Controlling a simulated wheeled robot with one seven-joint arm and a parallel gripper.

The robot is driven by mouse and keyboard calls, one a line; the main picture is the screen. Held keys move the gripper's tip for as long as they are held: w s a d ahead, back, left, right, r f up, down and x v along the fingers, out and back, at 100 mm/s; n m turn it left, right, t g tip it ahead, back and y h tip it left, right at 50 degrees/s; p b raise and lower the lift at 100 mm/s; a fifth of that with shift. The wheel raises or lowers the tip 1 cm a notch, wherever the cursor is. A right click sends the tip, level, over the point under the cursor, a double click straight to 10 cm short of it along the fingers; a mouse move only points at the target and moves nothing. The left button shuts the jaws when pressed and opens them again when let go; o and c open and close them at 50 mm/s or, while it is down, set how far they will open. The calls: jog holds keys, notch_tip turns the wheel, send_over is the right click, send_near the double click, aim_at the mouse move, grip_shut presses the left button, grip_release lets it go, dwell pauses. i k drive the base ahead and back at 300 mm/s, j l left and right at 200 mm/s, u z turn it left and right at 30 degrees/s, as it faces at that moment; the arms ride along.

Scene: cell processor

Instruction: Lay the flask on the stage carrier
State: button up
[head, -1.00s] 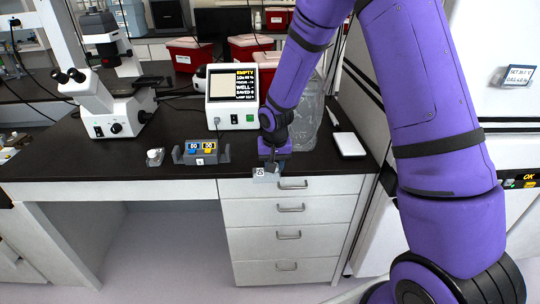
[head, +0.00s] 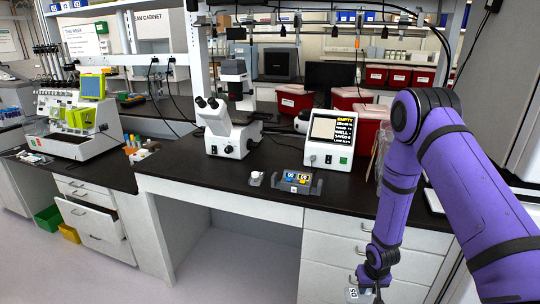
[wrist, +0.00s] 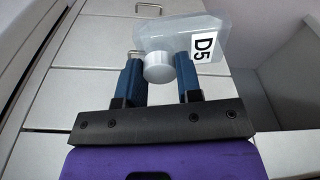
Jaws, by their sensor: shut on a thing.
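My gripper (head: 369,284) hangs low in front of the white drawers, at the bottom of the head view. It is shut on a clear flask (wrist: 180,35) with a white cap (wrist: 158,67) and a "D5" label. The cap sits between the two blue fingers, and the flask body extends beyond them in the wrist view. The flask also shows at the bottom edge of the head view (head: 353,294), partly cut off. A white microscope (head: 226,130) stands on the black bench, left of and beyond my gripper. I cannot make out the stage carrier on it.
A grey rack (head: 313,187) with blue and yellow items stands near the bench's front edge. A small white-capped item (head: 256,179) sits left of it. A monitor box reading "EMPTY" (head: 329,138) stands behind. A drawer (head: 86,214) is open at the left.

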aim_at(266, 114)
jog(key=i+j, duration=0.1)
jog(key=j, duration=0.4)
jog(key=i+j+z, duration=0.1)
jog(key=j, duration=0.35)
jog(key=i+j, duration=0.1)
jog(key=j, duration=0.4)
jog(key=i+j+z, duration=0.1)
jog(key=j, duration=0.35)
